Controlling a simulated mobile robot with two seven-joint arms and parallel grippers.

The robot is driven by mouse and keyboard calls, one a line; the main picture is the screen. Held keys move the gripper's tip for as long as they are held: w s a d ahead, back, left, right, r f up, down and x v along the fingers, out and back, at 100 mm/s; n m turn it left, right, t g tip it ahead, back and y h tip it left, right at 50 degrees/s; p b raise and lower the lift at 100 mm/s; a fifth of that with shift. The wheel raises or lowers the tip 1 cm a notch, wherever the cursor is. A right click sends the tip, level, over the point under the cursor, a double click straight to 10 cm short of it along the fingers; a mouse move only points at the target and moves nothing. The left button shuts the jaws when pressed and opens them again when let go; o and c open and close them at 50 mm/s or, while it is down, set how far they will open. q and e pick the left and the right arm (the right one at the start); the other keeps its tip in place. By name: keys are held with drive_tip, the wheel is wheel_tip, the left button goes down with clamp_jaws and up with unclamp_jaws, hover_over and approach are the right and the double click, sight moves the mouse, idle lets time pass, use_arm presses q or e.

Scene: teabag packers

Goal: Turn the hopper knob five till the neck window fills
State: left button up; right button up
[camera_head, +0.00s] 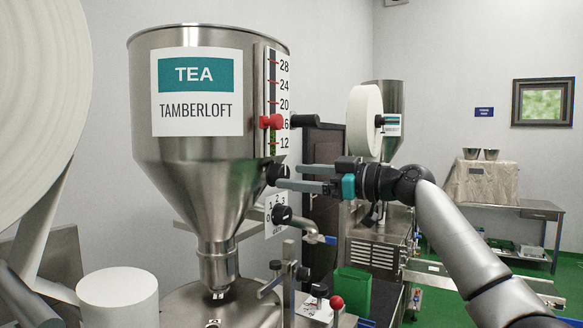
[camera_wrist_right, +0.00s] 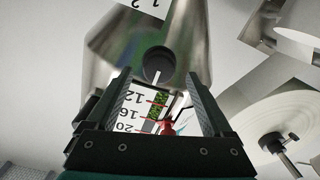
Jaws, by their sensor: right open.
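The steel hopper (camera_head: 205,165), labelled TEA TAMBERLOFT, fills the middle of the head view. A round black knob (camera_head: 277,174) sticks out of its right side below the level gauge; the wrist view shows a black knob (camera_wrist_right: 158,65) ahead, between the fingers. A second black knob (camera_head: 282,214) sits lower on a numbered dial plate. My right gripper (camera_head: 290,177) is open and level, its fingertips close to the upper knob; I cannot tell whether they touch it. The hopper neck (camera_head: 218,265) narrows at the bottom; its window contents are too small to read. My left gripper is out of view.
The gauge scale (camera_head: 284,85) has a red slider (camera_head: 271,121), and a black handle (camera_head: 304,120) sticks out above my gripper. A red ball lever (camera_head: 336,302) and a green bin (camera_head: 352,286) stand below. A paper roll (camera_head: 35,95) is at left.

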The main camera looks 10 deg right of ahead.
drive_tip(key=shift+x, duration=0.8)
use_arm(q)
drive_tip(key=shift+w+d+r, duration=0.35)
use_arm(e)
drive_tip(key=shift+w+a, duration=0.1)
drive_tip(key=shift+w, duration=0.1)
drive_tip(key=shift+c, duration=0.2)
clamp_jaws()
use_arm(q)
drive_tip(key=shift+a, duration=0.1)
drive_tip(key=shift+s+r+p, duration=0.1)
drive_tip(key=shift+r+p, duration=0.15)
drive_tip(key=shift+p, duration=0.2)
use_arm(e)
drive_tip(key=shift+m, duration=0.3)
